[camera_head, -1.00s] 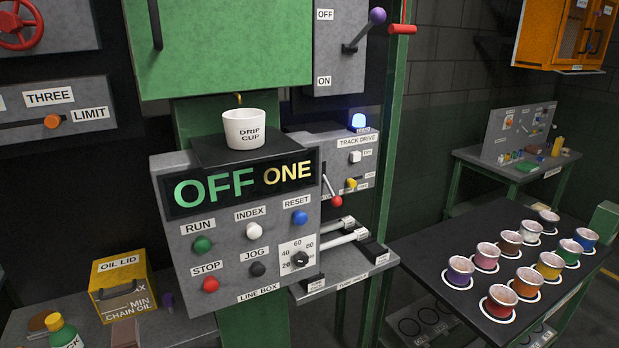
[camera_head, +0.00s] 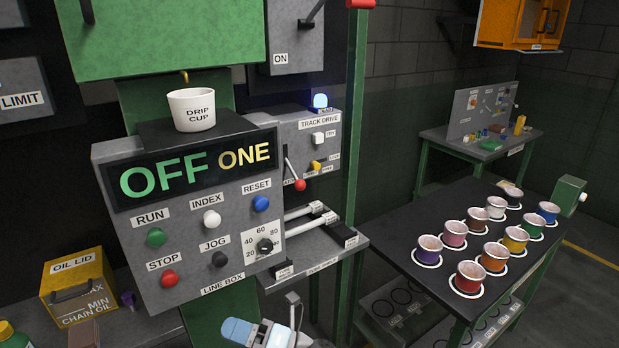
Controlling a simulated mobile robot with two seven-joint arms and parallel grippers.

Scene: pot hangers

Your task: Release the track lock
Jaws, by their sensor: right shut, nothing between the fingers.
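The track drive box (camera_head: 307,148) stands right of the line box, labelled TRACK DRIVE. It carries a white button (camera_head: 318,138), a yellow switch (camera_head: 317,166) and a lever with a red knob (camera_head: 300,185) slanting down to the right. The small labels beside these are too small to read, so I cannot tell which one is the track lock. My right gripper (camera_head: 293,301) shows at the bottom edge, partly cut off, shut and empty. It is well below the track drive box and touches nothing I can see. My left gripper is out of view.
The line box (camera_head: 195,278), reading OFF ONE, stands left with a white drip cup (camera_head: 191,110) above it. White rods (camera_head: 311,220) cross the shelf below the track drive box. A dark table (camera_head: 398,250) with several colored pots is at right. A green post (camera_head: 356,120) stands between.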

